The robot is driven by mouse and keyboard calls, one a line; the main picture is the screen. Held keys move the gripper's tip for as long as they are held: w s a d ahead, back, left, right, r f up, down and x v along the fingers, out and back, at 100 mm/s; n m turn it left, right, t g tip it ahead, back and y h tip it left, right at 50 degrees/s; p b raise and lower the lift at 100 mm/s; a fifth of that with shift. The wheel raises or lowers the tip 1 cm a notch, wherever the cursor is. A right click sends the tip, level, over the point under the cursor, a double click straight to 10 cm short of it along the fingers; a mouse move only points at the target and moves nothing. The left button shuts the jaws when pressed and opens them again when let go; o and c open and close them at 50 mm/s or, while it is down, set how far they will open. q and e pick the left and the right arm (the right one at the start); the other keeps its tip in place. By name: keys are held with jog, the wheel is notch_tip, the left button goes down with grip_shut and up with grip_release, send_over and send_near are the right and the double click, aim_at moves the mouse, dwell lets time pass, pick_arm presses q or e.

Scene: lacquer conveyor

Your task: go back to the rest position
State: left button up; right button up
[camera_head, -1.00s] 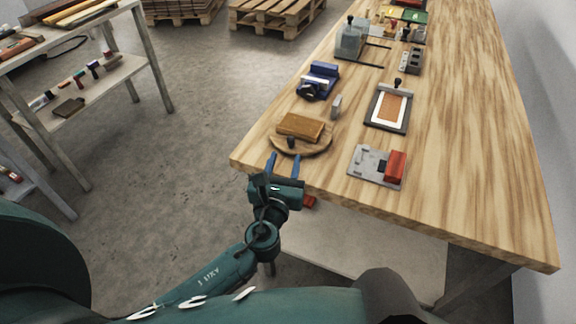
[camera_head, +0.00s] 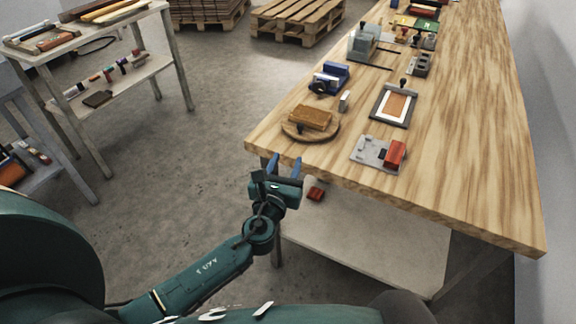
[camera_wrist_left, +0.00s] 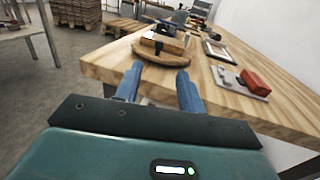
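My left gripper (camera_head: 284,165) is in front of the near left corner of the wooden workbench (camera_head: 450,165), apart from it as far as I can see. Its two blue fingers stand apart with nothing between them; in the left wrist view the open fingers (camera_wrist_left: 159,90) point toward the bench edge. Beyond them lies a round wooden board (camera_head: 325,134) with a tan block (camera_head: 310,117) on it. My right gripper is in neither view.
The bench holds a grey plate with a red block (camera_head: 395,153), a framed panel (camera_head: 394,104) and a blue vise (camera_head: 330,77). A red item (camera_head: 316,194) lies on the lower shelf (camera_head: 370,240). A shelf rack (camera_head: 170,65) stands left. Floor between is clear.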

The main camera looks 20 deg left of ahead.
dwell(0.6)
pick_arm(q)
jog(key=s+d+f+n+g+h, duration=0.1)
jog(key=s+f+n+g, duration=0.1)
jog(key=s+n, duration=0.5)
jog(key=s+d+f+n+g+h+p, duration=0.1)
jog(key=s+d+f+n+g+h, duration=0.1)
jog(key=s+n, duration=0.6)
jog(key=s+d+f+n+g+h, duration=0.2)
jog(key=s+f+n, duration=0.4)
jog(key=n, duration=1)
jog(key=shift+s+n+g+p, duration=0.3)
jog(key=shift+s+n+g, duration=0.1)
jog(key=shift+s+g, duration=0.35)
